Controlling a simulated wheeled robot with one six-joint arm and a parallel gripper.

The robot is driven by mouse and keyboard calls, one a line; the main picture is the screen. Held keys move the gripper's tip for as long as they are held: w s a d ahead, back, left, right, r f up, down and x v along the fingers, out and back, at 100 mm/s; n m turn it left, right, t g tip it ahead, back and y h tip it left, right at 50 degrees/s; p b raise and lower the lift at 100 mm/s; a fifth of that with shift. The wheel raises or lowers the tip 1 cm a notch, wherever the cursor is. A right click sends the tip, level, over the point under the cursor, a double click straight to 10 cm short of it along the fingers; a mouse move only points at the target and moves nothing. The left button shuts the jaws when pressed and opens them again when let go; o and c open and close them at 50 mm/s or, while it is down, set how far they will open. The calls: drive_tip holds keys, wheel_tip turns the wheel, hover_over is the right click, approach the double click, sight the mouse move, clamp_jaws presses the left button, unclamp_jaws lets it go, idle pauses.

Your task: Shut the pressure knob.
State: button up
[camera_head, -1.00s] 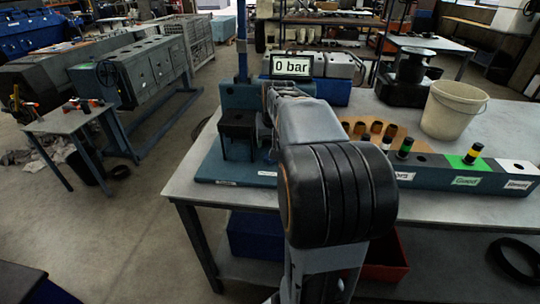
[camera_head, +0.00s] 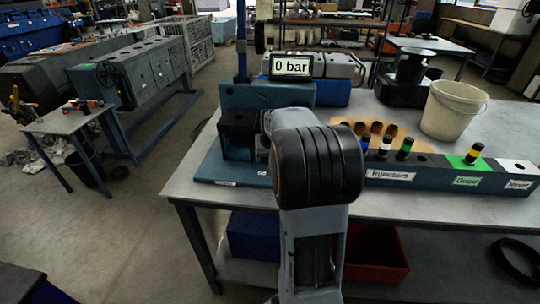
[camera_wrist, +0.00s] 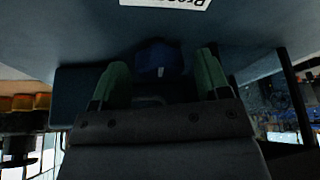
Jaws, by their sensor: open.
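A dark blue knob (camera_wrist: 158,58) shows in the wrist view, on a dark surface under an upside-down label (camera_wrist: 165,2) that is partly cut off. My gripper (camera_wrist: 162,76) has its two green fingers apart, one on either side of the knob, with gaps between fingers and knob. I cannot tell how deep the fingers reach around it. In the head view my arm hides the gripper and the knob. The display (camera_head: 291,66) on the blue test stand (camera_head: 268,96) reads 0 bar.
An injector rack (camera_head: 430,178) with several injectors stands on the table (camera_head: 420,204) at the right, with a white bucket (camera_head: 454,110) behind it. A black block (camera_head: 238,127) stands left of my arm. A red bin (camera_head: 378,255) is below.

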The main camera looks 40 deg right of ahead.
drive_tip(key=shift+c, duration=0.4)
drive_tip(key=c, duration=0.8)
drive_tip(key=shift+m+g, duration=0.3)
drive_tip(key=shift+m, duration=0.4)
drive_tip(key=o, duration=0.9)
drive_tip(key=shift+h, duration=0.3)
drive_tip(key=p+v, duration=0.1)
drive_tip(key=v, duration=1.2)
drive_tip(key=shift+s+r, duration=0.2)
drive_tip(key=shift+r, duration=0.2)
